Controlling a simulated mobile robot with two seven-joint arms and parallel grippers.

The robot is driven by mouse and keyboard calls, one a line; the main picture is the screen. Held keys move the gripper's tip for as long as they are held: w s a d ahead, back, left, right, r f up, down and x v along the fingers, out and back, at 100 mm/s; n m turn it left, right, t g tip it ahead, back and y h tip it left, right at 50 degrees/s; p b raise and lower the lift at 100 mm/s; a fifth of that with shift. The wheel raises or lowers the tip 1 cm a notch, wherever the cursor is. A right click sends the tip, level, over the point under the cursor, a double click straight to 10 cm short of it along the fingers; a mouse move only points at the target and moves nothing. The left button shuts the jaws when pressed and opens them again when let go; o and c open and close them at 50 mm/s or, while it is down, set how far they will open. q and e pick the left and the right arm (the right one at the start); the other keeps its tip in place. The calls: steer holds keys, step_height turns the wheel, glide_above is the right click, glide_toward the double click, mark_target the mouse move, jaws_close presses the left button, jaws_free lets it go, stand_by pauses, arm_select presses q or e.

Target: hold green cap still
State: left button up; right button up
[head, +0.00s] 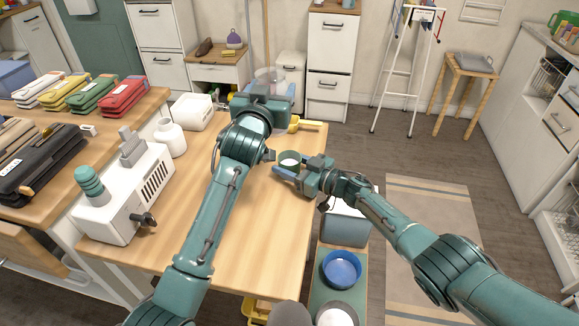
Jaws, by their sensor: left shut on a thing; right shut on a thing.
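The green cap (290,157) is a short round piece with a white inside, at the right part of the wooden table. My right gripper (289,166) reaches it from the right and is shut on it; I cannot tell whether the cap touches the tabletop. My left gripper (266,88) is at the table's far edge, behind the cap and a little left of it. It is shut on a pale translucent container (268,74), mostly hidden by the gripper.
The wooden table (255,235) is bare in front of the cap. A white machine (125,200) with a crank and a white bottle (170,138) stand at left. A yellow-handled item (308,122) lies near the far right corner. A blue bowl (342,268) is lower right.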

steer(key=o, duration=0.9)
steer(key=shift+o, duration=0.3)
steer(key=shift+s+d, duration=0.25)
steer(key=shift+d, duration=0.35)
steer(key=shift+v, duration=0.85)
steer(key=v, duration=0.9)
